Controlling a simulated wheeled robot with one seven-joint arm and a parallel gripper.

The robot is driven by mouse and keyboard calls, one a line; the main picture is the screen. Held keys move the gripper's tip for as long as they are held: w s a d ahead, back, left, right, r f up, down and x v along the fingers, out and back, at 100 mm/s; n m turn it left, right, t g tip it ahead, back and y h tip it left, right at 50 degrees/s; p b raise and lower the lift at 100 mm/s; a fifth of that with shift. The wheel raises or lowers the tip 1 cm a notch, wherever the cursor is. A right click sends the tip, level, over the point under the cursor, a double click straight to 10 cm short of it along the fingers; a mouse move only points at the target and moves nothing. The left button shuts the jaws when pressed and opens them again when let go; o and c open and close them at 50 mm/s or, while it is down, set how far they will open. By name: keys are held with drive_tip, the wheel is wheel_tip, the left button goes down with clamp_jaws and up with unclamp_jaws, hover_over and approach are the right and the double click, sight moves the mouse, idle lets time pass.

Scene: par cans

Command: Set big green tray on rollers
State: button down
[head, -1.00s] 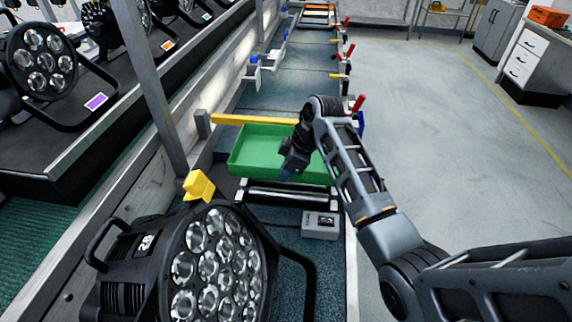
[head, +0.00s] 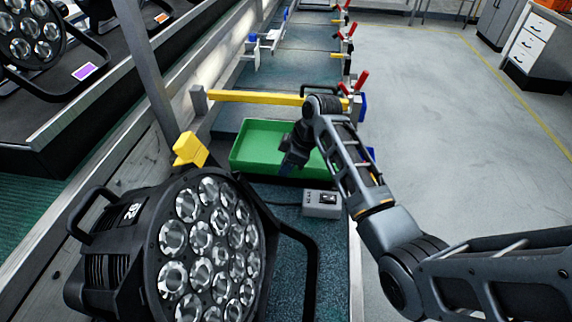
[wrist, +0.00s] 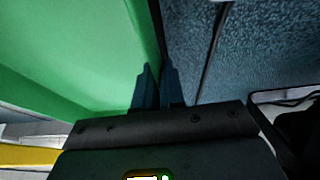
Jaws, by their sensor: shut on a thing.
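The big green tray (head: 253,147) sits level in the middle of the head view, its open top up. My gripper (head: 288,170) is shut on the near wall of the tray. In the wrist view, the two dark blue fingers (wrist: 158,72) straddle the wall of the green tray (wrist: 70,50). The rollers do not show now; the tray covers the place just behind the grey control box (head: 322,203). I cannot tell whether the tray touches the rollers.
A yellow bar (head: 255,97) crosses behind the tray. A yellow block (head: 189,149) stands at its left. A large par can (head: 205,245) with several lenses fills the near left. Red-handled clamps (head: 361,80) line the right edge; open floor (head: 450,150) lies beyond.

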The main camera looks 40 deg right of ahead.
drive_tip(key=c, duration=1.1)
unclamp_jaws()
drive_tip(key=shift+c, duration=0.2)
drive_tip(key=shift+f, duration=0.1)
drive_tip(key=v, duration=0.7)
drive_tip(key=shift+r, duration=0.4)
drive_tip(key=shift+s+d, duration=0.1)
